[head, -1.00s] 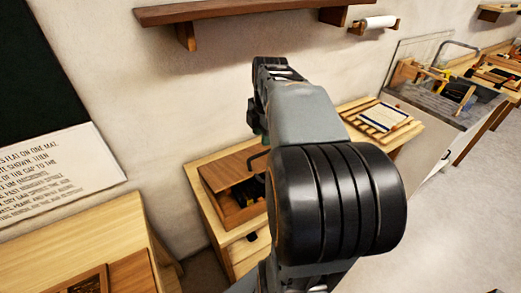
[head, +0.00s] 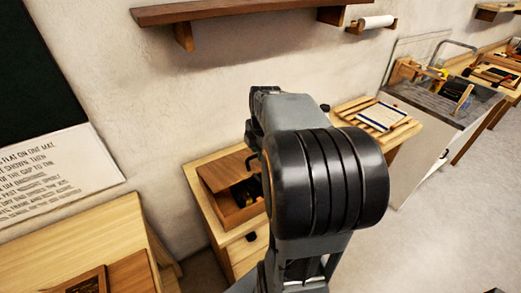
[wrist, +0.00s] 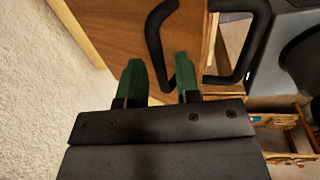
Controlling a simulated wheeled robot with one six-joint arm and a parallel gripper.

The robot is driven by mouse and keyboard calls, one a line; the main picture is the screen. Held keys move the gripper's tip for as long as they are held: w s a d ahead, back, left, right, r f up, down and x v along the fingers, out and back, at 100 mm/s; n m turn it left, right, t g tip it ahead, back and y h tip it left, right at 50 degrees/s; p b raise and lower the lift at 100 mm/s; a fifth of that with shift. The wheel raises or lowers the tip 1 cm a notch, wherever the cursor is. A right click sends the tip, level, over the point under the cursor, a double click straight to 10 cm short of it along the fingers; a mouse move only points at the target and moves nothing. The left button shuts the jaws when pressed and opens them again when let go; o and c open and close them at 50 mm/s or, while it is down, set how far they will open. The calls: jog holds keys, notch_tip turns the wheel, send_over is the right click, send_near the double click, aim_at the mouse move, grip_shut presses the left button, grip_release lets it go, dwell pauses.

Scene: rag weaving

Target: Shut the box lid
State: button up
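The wooden box (head: 240,216) stands on a light wood cabinet by the wall. Its brown lid (head: 223,173) leaves part of the dark inside in sight. In the wrist view a brown wood panel, seemingly the lid (wrist: 105,25), fills the upper middle, with black bent handle pieces (wrist: 155,35) over it. My gripper (wrist: 160,75) has two green fingers, apart, with the lower end of one handle piece showing between them. I cannot tell whether they touch it. In the head view my arm hides the fingers and the box's right side.
A slatted wooden rack with a white-and-blue board (head: 381,116) stands to the right of my arm. A wall shelf (head: 250,12) hangs above. A light wood table (head: 75,245) is at lower left. Open floor (head: 440,230) lies to the right.

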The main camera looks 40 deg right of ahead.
grip_shut()
jog(key=s+f+t+b, duration=0.3)
jog(key=f+b, duration=0.5)
jog(key=b, duration=0.6)
jog(key=shift+s+a+f, duration=0.35)
jog(key=shift+s+f, duration=0.05)
jog(key=shift+s, duration=0.4)
jog(key=shift+o, duration=1)
grip_release()
jog(key=shift+r, duration=0.1)
